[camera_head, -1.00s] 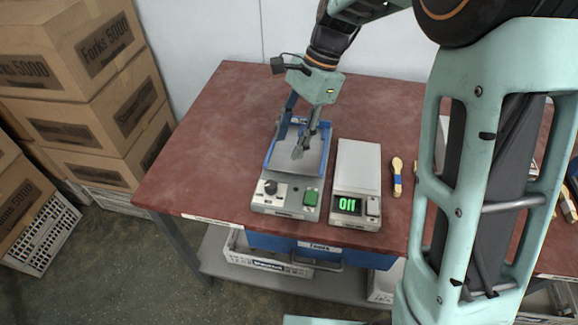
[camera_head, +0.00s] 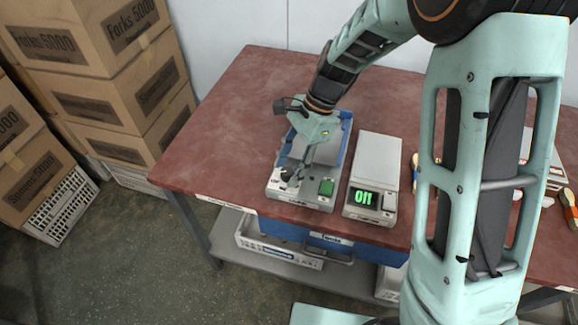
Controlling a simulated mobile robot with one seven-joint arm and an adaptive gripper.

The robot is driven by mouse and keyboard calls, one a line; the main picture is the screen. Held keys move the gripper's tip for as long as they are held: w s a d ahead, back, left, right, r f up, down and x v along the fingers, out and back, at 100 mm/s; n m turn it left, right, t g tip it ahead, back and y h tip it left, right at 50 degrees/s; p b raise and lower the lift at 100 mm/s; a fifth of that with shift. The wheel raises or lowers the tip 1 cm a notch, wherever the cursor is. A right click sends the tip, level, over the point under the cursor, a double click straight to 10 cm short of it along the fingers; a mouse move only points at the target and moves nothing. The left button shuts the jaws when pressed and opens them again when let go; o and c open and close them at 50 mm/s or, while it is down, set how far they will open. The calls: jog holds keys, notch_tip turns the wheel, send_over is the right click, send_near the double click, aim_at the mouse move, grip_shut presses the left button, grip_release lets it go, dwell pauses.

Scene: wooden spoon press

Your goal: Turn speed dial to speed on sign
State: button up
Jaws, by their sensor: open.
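The speed dial (camera_head: 286,173) is a small dark knob at the front left of the grey and blue press machine (camera_head: 313,200). A green button (camera_head: 327,187) sits to its right on the same panel. My gripper (camera_head: 293,180) is open, pointing down at the dial. Its fingers overlap the dial in the picture and partly hide it; I cannot tell whether they touch it. No sign giving a speed is readable in this view.
A white scale (camera_head: 376,155) with a green lit display stands right of the machine on the red table (camera_head: 240,130). A wooden spoon (camera_head: 414,166) lies beyond it. Stacked cardboard boxes (camera_head: 110,100) stand at left. The table's left part is clear.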

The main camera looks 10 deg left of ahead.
jog(key=shift+c, duration=0.7)
grip_shut()
